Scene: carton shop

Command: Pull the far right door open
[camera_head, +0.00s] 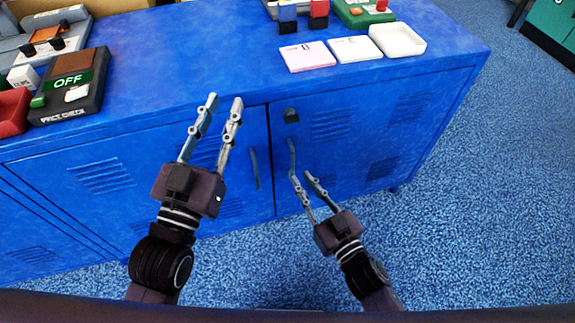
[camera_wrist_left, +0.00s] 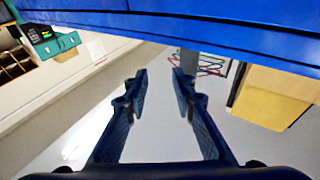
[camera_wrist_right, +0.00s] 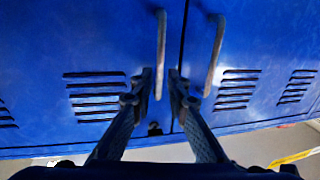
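The far right door (camera_head: 345,135) of the blue cabinet appears closed, flush with the front. Its grey vertical handle (camera_head: 291,154) is near the door's left edge, below a dark lock (camera_head: 291,115). My right gripper (camera_head: 299,176) is open at this handle. In the right wrist view, which looks upside down, the handle (camera_wrist_right: 161,45) runs between the open fingertips (camera_wrist_right: 160,73); I cannot tell whether they touch it. The neighbouring door's handle (camera_wrist_right: 215,55) is just outside the fingers. My left gripper (camera_head: 225,100) is open and empty in front of the neighbouring door.
The cabinet top (camera_head: 215,50) carries a device marked OFF (camera_head: 75,80), a pink card (camera_head: 307,56), a white card (camera_head: 354,49) and a white tray (camera_head: 398,39). Blue carpet (camera_head: 455,210) is free to the right of the cabinet.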

